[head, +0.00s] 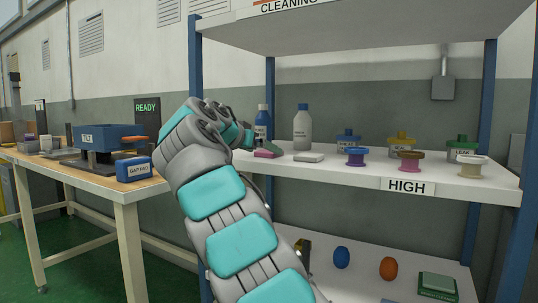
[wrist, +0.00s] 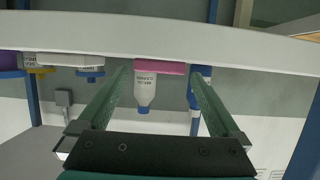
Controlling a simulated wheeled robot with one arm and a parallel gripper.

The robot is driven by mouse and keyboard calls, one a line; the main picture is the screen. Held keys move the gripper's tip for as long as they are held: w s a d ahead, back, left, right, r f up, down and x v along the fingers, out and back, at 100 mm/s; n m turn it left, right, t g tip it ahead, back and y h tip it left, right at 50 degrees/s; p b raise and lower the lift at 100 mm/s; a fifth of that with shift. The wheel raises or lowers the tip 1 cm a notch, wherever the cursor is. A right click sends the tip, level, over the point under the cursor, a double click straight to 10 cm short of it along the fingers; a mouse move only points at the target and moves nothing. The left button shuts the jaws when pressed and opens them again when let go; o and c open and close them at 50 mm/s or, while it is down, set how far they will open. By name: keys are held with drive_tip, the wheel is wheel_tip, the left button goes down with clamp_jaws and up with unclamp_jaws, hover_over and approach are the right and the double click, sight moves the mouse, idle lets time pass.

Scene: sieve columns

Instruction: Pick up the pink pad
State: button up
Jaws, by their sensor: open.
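The pink pad (head: 264,154) lies flat on the middle shelf, near its left front, in the head view. The wrist view is upside down; there the pink pad (wrist: 160,67) shows against the shelf edge, between the two green fingers in the picture. My gripper (wrist: 160,76) is open with nothing between its fingers. In the head view my gripper (head: 246,140) is beside the pad, partly hidden by my wrist. I cannot tell the exact gap, but no contact shows.
A white pad (head: 308,157) lies right of the pink one. A blue bottle (head: 262,124) and a white bottle (head: 302,128) stand behind. Jars and spools fill the shelf's right. The upper shelf (head: 350,28) overhangs; a blue post (head: 196,70) stands left.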

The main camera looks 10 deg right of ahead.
drive_tip(key=shift+x, duration=0.9)
drive_tip(key=c, duration=1.2)
